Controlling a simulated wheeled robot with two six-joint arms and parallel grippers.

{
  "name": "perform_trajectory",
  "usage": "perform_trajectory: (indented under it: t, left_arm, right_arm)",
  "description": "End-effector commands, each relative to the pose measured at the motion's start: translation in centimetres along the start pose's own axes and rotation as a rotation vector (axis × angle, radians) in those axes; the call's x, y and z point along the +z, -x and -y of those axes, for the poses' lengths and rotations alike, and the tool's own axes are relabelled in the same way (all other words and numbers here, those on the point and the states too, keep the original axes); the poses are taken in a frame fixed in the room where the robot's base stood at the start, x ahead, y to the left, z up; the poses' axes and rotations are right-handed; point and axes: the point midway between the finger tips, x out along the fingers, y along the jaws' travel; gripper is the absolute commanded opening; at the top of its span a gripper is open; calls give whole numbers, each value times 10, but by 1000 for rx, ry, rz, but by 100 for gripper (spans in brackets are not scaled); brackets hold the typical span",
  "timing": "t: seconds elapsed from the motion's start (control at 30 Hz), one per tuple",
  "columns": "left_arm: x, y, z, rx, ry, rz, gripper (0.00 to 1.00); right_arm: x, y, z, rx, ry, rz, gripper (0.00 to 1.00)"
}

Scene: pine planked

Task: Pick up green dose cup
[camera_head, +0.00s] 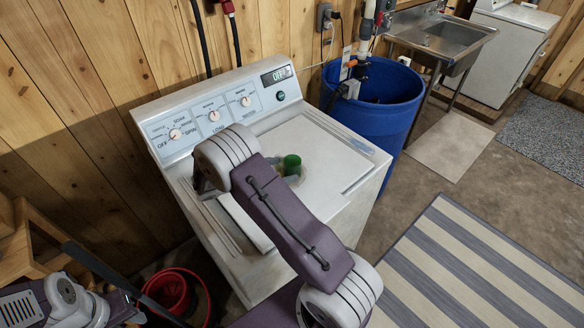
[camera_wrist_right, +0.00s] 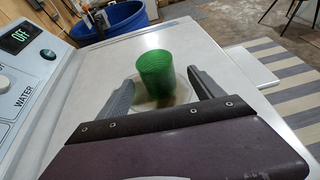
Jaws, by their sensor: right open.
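The green dose cup (camera_head: 292,165) stands upright on the white top of the washing machine (camera_head: 335,150). In the right wrist view the cup (camera_wrist_right: 156,72) sits ahead of my right gripper (camera_wrist_right: 161,80). That gripper is open, with one finger on each side of the cup's lower part in the picture. I see a gap on both sides, and no clear contact. In the head view my right arm reaches over the machine and hides part of the area around the cup. My left arm shows at the lower left, but its gripper is not clearly visible.
The machine's control panel (camera_head: 215,110) rises along its back edge against the plank wall. A blue barrel (camera_head: 375,105) stands just right of the machine. A red bucket (camera_head: 168,290) is on the floor at lower left. A striped rug (camera_head: 480,265) lies at right.

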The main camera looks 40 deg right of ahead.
Motion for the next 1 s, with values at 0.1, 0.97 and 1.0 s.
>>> perform_trajectory:
  t: [0.1, 0.97, 1.0]
  left_arm:
    - [0, 3, 0, 0, 0, 0, 36]
    - [-1, 12, 0, 0, 0, 0, 36]
    - [-1, 12, 0, 0, 0, 0, 36]
  right_arm:
    - [1, -8, 0, -3, 0, 1, 77]
    - [-2, -52, -3, 0, -1, 0, 12]
    - [-2, -52, -3, 0, -1, 0, 12]
